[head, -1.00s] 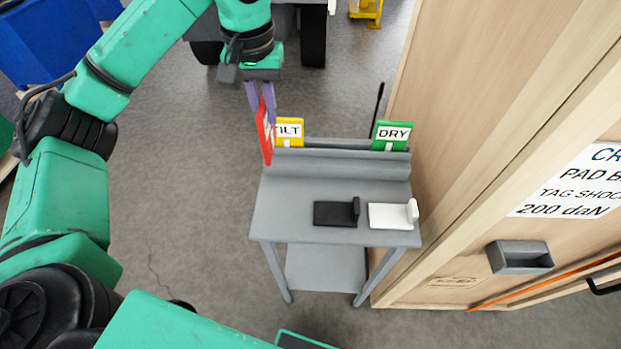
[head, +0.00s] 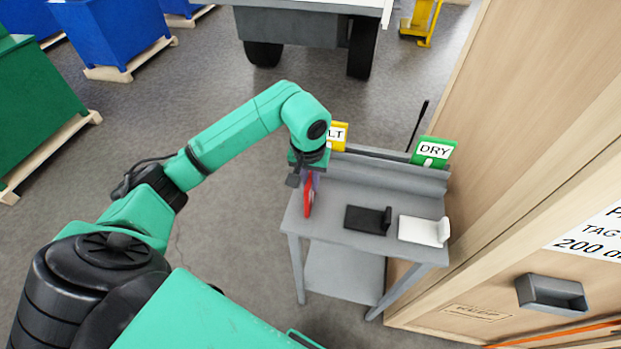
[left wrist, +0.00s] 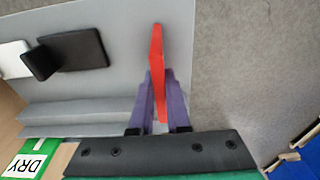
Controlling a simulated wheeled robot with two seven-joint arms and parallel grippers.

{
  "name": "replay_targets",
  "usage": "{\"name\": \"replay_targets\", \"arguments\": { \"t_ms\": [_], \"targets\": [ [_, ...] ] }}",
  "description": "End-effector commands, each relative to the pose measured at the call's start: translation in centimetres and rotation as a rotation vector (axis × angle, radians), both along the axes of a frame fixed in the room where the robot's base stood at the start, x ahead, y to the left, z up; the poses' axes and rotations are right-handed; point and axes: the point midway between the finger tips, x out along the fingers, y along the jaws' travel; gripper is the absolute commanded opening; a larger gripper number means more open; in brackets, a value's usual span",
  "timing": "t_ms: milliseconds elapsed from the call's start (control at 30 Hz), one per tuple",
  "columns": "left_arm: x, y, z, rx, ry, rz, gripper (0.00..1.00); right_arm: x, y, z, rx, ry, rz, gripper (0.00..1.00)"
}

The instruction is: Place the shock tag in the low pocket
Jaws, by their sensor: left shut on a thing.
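The red shock tag (head: 308,199) is held in my left gripper (head: 311,178), above the left end of the grey stand. In the left wrist view the red tag (left wrist: 157,55) shows nearly edge-on, between the purple fingers of the gripper (left wrist: 159,95), which are shut on it. Its face and lettering cannot be read. A grey open-topped pocket (head: 553,296) is fixed low on the wooden crate wall at the right, well apart from the tag. My right gripper is not in view.
The grey stand (head: 345,258) carries a black holder (head: 366,220) and a white holder (head: 424,231). A yellow tag (head: 339,133) and a green DRY tag (head: 434,152) stand in its back rack. The wooden crate (head: 540,130) rises close on the right. Floor left of the stand is clear.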

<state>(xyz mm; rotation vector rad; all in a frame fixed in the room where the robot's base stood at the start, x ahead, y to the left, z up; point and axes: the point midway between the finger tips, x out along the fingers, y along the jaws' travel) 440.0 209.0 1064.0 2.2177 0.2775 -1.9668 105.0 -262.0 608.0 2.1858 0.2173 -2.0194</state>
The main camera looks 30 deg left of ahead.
Motion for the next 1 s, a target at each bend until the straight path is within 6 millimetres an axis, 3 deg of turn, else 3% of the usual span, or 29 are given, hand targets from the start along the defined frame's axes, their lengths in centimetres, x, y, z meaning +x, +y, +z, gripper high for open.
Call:
{"name": "replay_targets", "arguments": {
  "t_ms": [133,200,233,600,667,867,967,1000],
  "targets": [
    [0.0,0.0,-0.3,0.001,0.000,0.000,0.00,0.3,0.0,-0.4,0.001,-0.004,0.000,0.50],
    [0.0,0.0,-0.2,0.000,0.001,0.000,0.33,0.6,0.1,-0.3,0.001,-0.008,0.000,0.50],
    [0.0,0.0,-0.2,0.000,0.001,0.000,0.44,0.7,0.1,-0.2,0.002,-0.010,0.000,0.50],
    [0.0,0.0,0.2,0.000,0.000,0.000,0.44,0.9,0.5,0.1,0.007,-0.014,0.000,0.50],
    [0.1,0.0,0.5,0.000,-0.004,0.000,0.44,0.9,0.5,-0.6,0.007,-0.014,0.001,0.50],
    [-0.4,-0.1,4.4,0.001,-0.009,-0.001,0.44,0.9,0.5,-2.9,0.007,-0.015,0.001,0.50],
    [-0.7,-0.2,7.2,0.001,-0.010,-0.002,0.44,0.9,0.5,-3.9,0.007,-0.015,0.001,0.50],
    [-0.8,-0.2,8.6,0.003,-0.008,0.000,0.44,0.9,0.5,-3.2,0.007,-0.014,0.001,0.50]
  ]
}}
